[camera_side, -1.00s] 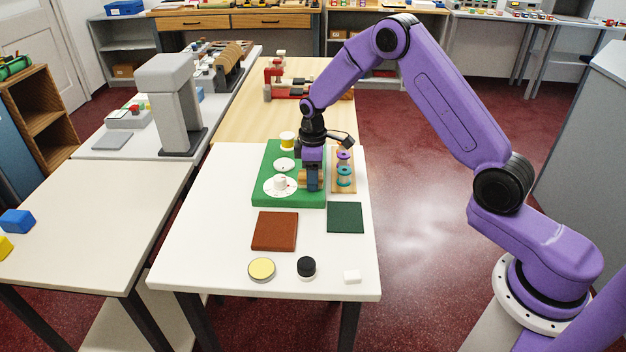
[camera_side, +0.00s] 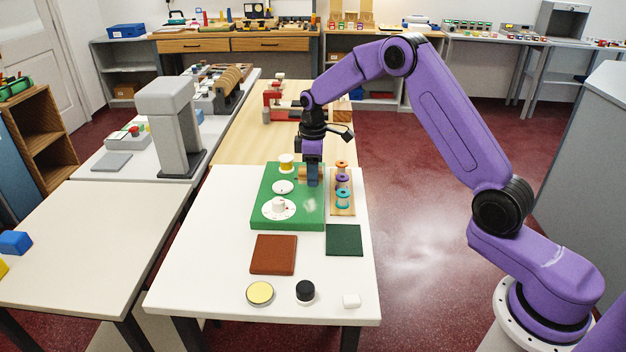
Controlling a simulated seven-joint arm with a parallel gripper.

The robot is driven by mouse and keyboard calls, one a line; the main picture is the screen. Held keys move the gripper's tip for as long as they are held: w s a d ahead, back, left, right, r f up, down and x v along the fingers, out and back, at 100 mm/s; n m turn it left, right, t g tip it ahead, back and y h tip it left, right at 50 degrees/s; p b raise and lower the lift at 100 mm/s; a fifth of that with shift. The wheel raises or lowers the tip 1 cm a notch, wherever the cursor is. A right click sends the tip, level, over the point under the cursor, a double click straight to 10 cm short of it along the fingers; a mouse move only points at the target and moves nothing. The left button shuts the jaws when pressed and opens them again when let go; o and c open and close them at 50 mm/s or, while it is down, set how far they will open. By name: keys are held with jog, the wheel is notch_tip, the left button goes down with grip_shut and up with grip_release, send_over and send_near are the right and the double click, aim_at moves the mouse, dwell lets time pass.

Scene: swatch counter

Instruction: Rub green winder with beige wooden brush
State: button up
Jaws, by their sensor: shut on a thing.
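The green winder (camera_side: 258,203) is a flat green board on the white table. It carries a white dial with a knob (camera_side: 279,206), a smaller white disc (camera_side: 283,186) and a yellow-and-white spool (camera_side: 286,163). My gripper (camera_side: 313,183) points down over the board's back right part. It is shut on the beige wooden brush (camera_side: 302,174), which shows partly at its left side. The rest of the brush is hidden, and I cannot tell whether it touches the board. A pale smudge (camera_side: 309,205) lies on the board in front of my gripper.
A wooden rack with coloured spools (camera_side: 342,187) stands close to the board's right side. A brown square (camera_side: 273,254), a dark green square (camera_side: 344,240), a yellow-topped tin (camera_side: 260,293), a black-capped jar (camera_side: 305,291) and a white block (camera_side: 352,301) lie in front.

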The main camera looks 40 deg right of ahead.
jog(key=shift+r, duration=1.2)
